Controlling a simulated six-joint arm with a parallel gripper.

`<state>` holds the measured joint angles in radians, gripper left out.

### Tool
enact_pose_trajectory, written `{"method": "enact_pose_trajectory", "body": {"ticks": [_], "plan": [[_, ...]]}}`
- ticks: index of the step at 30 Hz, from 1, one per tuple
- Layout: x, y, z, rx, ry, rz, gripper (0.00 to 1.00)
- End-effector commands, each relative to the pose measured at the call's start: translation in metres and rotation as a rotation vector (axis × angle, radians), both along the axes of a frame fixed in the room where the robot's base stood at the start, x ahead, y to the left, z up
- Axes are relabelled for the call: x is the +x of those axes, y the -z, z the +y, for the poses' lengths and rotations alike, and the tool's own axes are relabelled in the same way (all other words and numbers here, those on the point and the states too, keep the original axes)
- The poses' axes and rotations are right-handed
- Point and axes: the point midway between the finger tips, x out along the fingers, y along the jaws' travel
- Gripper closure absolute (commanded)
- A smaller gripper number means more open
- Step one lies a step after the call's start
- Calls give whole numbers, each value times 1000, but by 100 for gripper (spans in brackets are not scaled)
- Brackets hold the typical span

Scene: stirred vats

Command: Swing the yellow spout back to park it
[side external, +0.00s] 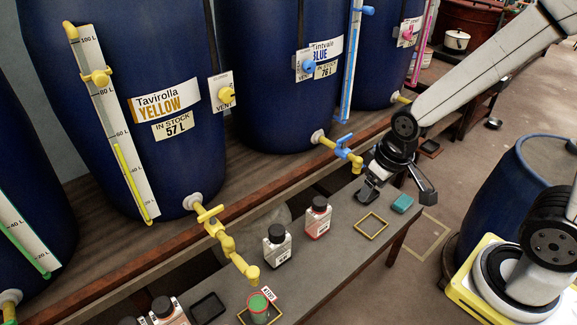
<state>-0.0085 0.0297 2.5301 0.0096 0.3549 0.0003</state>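The yellow spout (228,247) hangs from the tap (207,214) at the foot of the Tavirolla Yellow vat (165,120). It reaches out over the bench, and its downturned tip is just above a small cup (259,304) with green contents and a red rim. The cup stands on a yellow square outline. My gripper (398,192) is well to the right of the spout, by the bench's far right end near the blue vat's tap.
The blue tap (344,146) is close left of my gripper. A dark-capped bottle (277,246) and a red-labelled bottle (318,217) stand between gripper and spout.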

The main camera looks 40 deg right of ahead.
Motion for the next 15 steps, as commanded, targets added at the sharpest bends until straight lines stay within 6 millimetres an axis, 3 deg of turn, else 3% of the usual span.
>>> {"method": "enact_pose_trajectory", "body": {"ticks": [8, 15], "plan": [[44, 12, 18, 26, -3, 28, 26], [92, 35, 45, 57, -5, 62, 26]]}}
